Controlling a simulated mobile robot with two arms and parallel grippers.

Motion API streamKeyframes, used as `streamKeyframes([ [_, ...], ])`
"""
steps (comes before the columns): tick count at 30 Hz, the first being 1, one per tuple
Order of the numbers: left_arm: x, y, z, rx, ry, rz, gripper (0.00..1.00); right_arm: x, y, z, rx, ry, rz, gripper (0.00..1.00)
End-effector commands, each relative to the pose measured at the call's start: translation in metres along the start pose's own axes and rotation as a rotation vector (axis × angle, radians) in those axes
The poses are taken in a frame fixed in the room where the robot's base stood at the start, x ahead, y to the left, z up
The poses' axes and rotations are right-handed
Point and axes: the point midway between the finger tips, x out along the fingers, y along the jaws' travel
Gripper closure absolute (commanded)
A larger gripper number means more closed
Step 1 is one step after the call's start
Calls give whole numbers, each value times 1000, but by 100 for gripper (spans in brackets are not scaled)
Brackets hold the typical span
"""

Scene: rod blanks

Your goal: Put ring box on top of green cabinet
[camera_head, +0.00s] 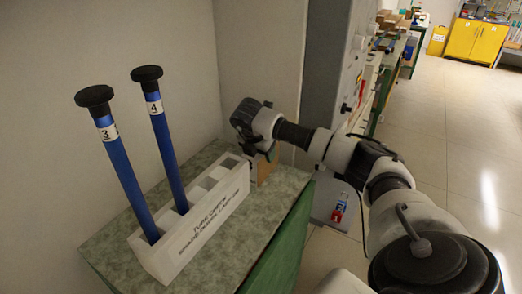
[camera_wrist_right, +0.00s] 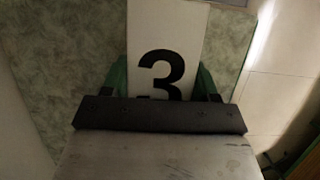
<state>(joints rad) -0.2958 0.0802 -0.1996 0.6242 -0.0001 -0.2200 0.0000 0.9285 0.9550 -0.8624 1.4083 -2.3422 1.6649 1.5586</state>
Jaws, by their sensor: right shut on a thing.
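The green cabinet (camera_head: 232,252) has a mottled green top with a dark green side. My right gripper (camera_head: 262,152) is over the far right part of that top. It is shut on a small tan box (camera_head: 267,166), taken to be the ring box, mostly hidden by the gripper in the head view. In the right wrist view the box (camera_wrist_right: 150,25) shows a white face with a black "3", between the green fingers of my right gripper (camera_wrist_right: 163,82). The mottled top (camera_wrist_right: 60,60) lies below it. I cannot tell whether the box touches the top. My left gripper is out of view.
A white rack (camera_head: 195,232) stands on the cabinet top, left of the box. It holds two blue tubes (camera_head: 126,180) with black caps, numbered 3 and 4. A wall is behind. A grey machine (camera_head: 325,85) stands behind my right arm. Open floor is at the right.

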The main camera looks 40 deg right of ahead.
Motion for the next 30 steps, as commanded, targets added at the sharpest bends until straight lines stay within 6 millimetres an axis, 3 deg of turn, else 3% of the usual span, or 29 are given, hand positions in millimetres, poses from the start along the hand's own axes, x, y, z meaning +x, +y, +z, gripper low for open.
streamKeyframes([
  [6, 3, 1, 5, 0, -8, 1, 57, 2, 0, -1, 1, 0, 0, 69],
  [7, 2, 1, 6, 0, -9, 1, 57, 1, 0, 0, 1, 0, 0, 36],
  [11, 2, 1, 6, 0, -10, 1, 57, 1, 0, 0, 1, 0, 0, 16],
  [22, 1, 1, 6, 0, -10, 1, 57, -4, 0, 1, 1, 0, 1, 15],
  [30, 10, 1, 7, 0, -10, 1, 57, -54, 1, 0, 1, -2, 6, 15],
])
